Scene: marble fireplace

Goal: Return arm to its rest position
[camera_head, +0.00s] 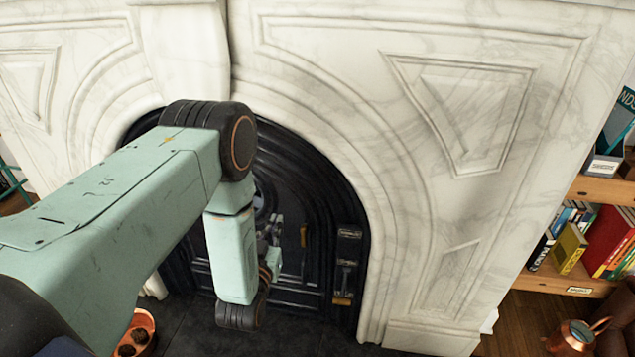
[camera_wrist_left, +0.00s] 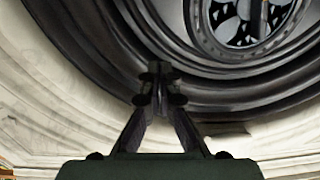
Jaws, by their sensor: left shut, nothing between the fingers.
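My left arm comes in from the left in the head view, raised in front of the fireplace and bent down at its elbow. My left gripper (camera_head: 270,232) is small and partly hidden behind my forearm, in front of the black fireplace door. In the left wrist view my left gripper (camera_wrist_left: 160,88) is shut, its fingertips together with nothing between them. The arched black fireplace insert (camera_wrist_left: 235,85) lies beyond the fingertips, with a round patterned opening at the top. The gripper appears apart from it. My right gripper is not in view.
The white marble surround (camera_head: 405,200) frames the black insert. A wooden bookshelf (camera_head: 590,190) with books stands at the right. The dark hearth (camera_head: 300,335) looks clear.

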